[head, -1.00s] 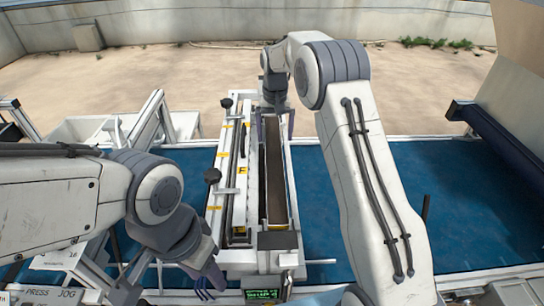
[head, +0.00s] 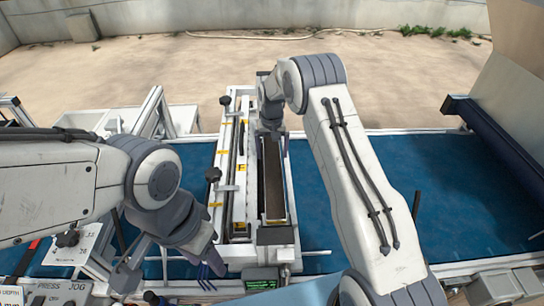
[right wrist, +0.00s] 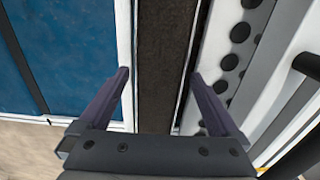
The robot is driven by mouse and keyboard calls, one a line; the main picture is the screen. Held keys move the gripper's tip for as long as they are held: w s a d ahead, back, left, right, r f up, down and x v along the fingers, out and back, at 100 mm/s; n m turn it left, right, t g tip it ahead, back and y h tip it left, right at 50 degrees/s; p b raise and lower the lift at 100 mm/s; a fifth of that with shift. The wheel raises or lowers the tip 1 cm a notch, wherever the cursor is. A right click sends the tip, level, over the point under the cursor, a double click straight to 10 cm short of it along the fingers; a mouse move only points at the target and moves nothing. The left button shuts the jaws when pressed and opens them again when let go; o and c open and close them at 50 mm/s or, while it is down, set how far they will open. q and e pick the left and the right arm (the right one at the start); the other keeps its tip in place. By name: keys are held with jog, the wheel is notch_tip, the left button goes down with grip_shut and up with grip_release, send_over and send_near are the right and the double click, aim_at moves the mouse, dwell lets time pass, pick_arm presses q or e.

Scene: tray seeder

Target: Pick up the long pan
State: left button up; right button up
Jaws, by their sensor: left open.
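The long pan (head: 273,188) is a narrow, dark brown-filled trough lying lengthwise in the white machine frame. In the right wrist view the pan (right wrist: 163,60) runs up the picture between the two fingers. My right gripper (head: 271,150) is over the pan's far end. Its fingers (right wrist: 160,76) are spread apart, one to each side of the pan, with nothing clamped; their exact height against the pan's rim is unclear. My left gripper (head: 207,262) is open and empty near the machine's front left corner, away from the pan.
The white frame (head: 291,205) surrounds the pan, with rails and black knobs (head: 212,174) to its left. A small display (head: 262,284) is at the front. The blue surface (head: 345,170) is clear at right. White bins (head: 182,120) stand at back left.

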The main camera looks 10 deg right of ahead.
jog(key=c, duration=1)
jog(key=shift+c, duration=0.6)
jog(key=shift+r, duration=0.15)
